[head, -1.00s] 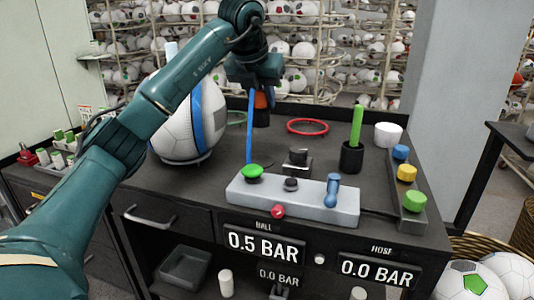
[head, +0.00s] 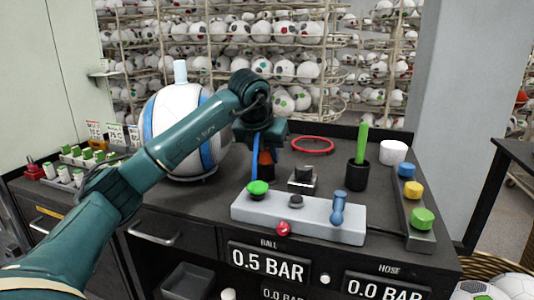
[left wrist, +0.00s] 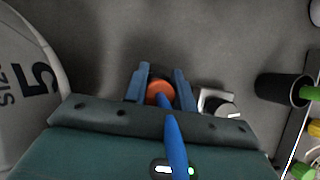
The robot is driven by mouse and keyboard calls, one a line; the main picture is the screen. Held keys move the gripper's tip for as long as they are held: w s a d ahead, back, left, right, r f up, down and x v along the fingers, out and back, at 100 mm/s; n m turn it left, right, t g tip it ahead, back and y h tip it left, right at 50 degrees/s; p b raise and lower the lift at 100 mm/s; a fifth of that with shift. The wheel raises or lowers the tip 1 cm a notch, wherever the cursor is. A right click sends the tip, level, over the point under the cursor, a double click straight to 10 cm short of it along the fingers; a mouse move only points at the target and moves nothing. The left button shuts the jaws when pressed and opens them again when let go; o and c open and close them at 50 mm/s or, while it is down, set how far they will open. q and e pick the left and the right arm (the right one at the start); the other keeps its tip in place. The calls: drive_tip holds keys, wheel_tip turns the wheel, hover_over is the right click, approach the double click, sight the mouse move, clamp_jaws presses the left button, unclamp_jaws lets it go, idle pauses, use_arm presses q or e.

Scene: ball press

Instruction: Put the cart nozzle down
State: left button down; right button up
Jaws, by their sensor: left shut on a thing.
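My left gripper (head: 262,155) is shut on the cart nozzle (head: 266,161), which has an orange part and a dark lower part. The nozzle is over the dark cart top, behind the grey control panel. I cannot tell whether its lower end touches the surface. In the left wrist view, the orange part (left wrist: 160,91) sits between the two blue fingers. A blue hose (left wrist: 175,138) runs from it toward the camera. My right gripper is not in view.
A large white-and-blue ball (head: 165,125) stands left of the gripper. The grey control panel (head: 300,220) with knobs and a small black-topped block (head: 302,180) are in front.

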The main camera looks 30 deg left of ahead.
use_arm(q)
drive_tip(key=c, duration=1.1)
unclamp_jaws()
drive_tip(key=shift+f, duration=0.2)
drive_tip(key=shift+c, duration=0.2)
drive_tip(key=shift+r, duration=0.1)
drive_tip(key=shift+r, duration=0.25)
drive_tip(key=v, duration=1.1)
drive_tip(key=shift+s+r, duration=0.25)
drive_tip(key=shift+r, duration=0.05)
